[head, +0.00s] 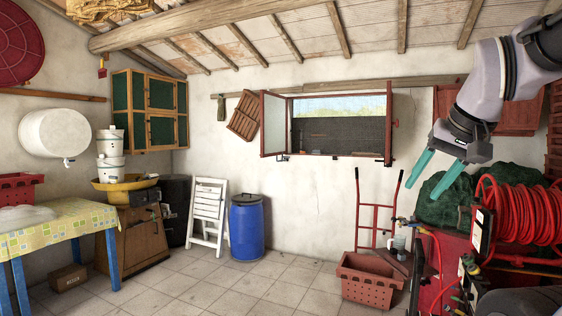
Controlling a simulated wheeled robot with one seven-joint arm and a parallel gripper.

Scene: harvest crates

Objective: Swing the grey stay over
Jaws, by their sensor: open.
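My gripper (424,191) hangs at the right of the head view, its two teal fingers apart and pointing down and left, with nothing between them. I cannot make out a grey stay for certain anywhere. The gripper appears apart from everything around it.
The middle floor is clear.

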